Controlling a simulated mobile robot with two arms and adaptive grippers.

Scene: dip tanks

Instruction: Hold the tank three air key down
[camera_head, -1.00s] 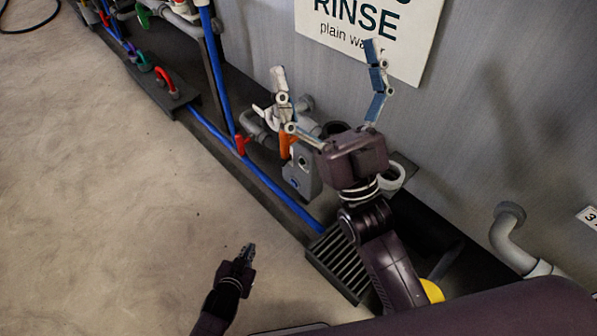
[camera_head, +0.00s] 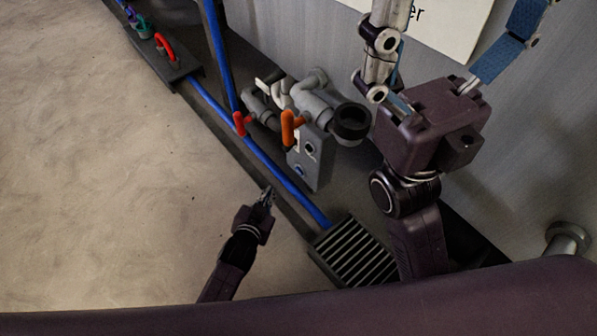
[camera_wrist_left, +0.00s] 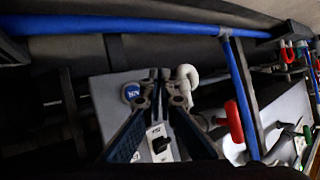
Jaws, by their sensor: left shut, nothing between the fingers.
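A grey box (camera_head: 313,160) stands on the dark ledge by the pipes. It carries a blue round button and a dark round part; which one is the air key I cannot tell. In the left wrist view, the box (camera_wrist_left: 105,100) shows the blue button (camera_wrist_left: 131,92) and a white plate (camera_wrist_left: 158,132) with a black key, partly behind my fingers. My left gripper (camera_head: 267,193) is shut and empty, below and left of the box, apparently apart from it. It also shows in the left wrist view (camera_wrist_left: 160,75). My right gripper (camera_head: 450,30) is spread open, its fingertips cut off.
An orange handle (camera_head: 289,128) and grey pipes (camera_head: 318,105) crowd the box. A red valve handle (camera_head: 241,124) sits at the blue pipe (camera_head: 268,168). A slatted grate (camera_head: 350,255) lies in front. The floor (camera_head: 100,200) at left is clear.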

